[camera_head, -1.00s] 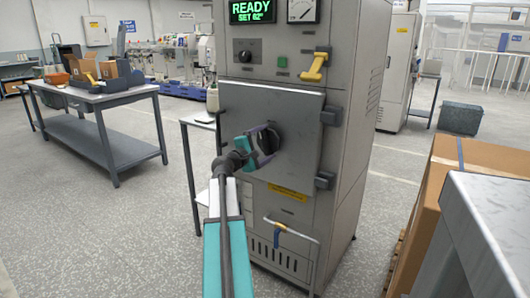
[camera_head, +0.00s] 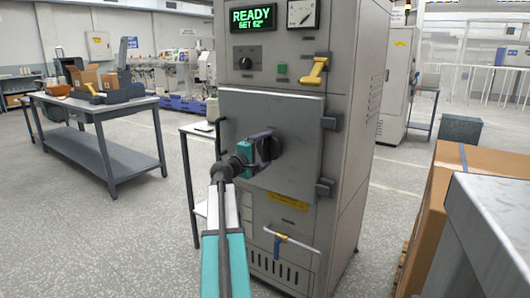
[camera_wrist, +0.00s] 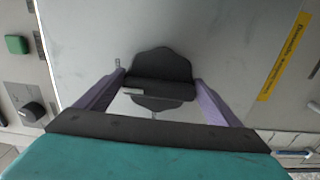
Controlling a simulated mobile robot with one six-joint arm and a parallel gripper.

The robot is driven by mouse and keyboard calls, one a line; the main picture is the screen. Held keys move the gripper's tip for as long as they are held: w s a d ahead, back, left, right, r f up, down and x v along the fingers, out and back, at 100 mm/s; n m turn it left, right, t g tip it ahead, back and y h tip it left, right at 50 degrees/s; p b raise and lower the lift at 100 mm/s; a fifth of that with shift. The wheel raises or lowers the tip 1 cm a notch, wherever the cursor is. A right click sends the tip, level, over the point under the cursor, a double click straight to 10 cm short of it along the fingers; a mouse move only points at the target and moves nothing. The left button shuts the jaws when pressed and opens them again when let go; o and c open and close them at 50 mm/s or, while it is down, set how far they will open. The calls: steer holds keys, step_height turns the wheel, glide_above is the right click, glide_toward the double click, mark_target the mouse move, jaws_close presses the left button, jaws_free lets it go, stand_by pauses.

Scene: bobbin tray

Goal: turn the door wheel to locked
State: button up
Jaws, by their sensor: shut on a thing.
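The door wheel (camera_head: 277,146) is a dark knob on the grey cabinet door (camera_head: 300,120). In the wrist view the wheel (camera_wrist: 162,66) shows as a black lobed shape between my two purple fingers. My gripper (camera_head: 266,147) is shut on the wheel, with one finger on each side of it (camera_wrist: 158,82). The gripper is rolled, with its teal palm to the left of the wheel in the head view. The gripper hides part of the wheel, and I cannot read a locked mark.
A green READY display (camera_head: 253,18) and a yellow handle (camera_head: 315,70) sit above the door. A valve with a blue handle (camera_head: 278,245) is below. A cardboard box (camera_head: 465,200) stands at right, a grey table (camera_head: 95,104) at left.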

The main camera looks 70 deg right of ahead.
steer(key=o, duration=0.9)
steer(key=shift+a, duration=0.15)
steer(key=p+v, duration=0.2)
steer(key=v, duration=1.1)
steer(key=shift+a, duration=0.25)
steer(key=shift+w, duration=0.15)
